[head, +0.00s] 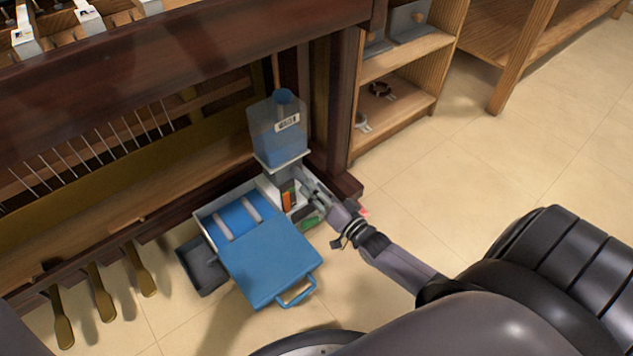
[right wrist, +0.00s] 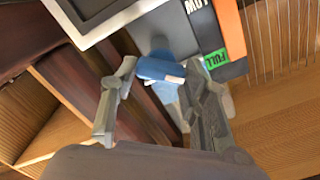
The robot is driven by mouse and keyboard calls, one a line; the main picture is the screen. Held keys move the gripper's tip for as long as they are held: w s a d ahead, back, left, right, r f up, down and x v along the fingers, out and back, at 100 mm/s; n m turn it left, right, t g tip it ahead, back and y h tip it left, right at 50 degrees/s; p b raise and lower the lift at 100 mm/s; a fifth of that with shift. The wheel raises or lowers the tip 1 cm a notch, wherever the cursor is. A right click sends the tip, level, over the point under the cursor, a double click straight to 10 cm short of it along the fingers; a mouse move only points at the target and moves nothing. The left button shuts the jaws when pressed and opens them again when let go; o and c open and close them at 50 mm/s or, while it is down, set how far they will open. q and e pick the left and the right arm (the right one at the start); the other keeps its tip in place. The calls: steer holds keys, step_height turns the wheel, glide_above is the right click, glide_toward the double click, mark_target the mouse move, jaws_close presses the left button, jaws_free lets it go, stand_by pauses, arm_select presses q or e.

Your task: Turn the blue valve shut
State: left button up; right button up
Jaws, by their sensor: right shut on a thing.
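The blue valve (right wrist: 160,70) shows in the right wrist view as a small blue handle with pale edges, below the tank unit and between my right fingers. My right gripper (right wrist: 160,78) is shut on it; the exact contact is hard to see. In the head view my right gripper (head: 309,184) reaches in from the right, low beside the unit, and the valve cannot be made out there. Above stands a translucent blue tank (head: 264,134) with a barcode label. A green "FULL" label (right wrist: 216,58) sits close to the valve. My left gripper is not in view.
An opened blue case (head: 270,262) and a dark grey tray (head: 205,270) lie in front of the unit. Brass pedals (head: 103,295) stick out at left under the piano (head: 200,50). A wooden shelf (head: 410,100) stands behind at right. Floor at right is clear.

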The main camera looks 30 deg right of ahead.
steer(key=shift+d+f+m+p, duration=0.1)
steer(key=shift+m+p, duration=0.2)
steer(key=shift+m, duration=2.15)
steer(key=shift+f+m+p, duration=0.1)
steer(key=shift+m+p, duration=0.2)
steer(key=shift+m, duration=2.15)
steer(key=o, duration=1.1)
steer(key=shift+o, duration=0.2)
steer(key=shift+s, duration=0.1)
steer(key=s+d, duration=0.1)
steer(key=s, duration=1)
steer(key=shift+s, duration=0.4)
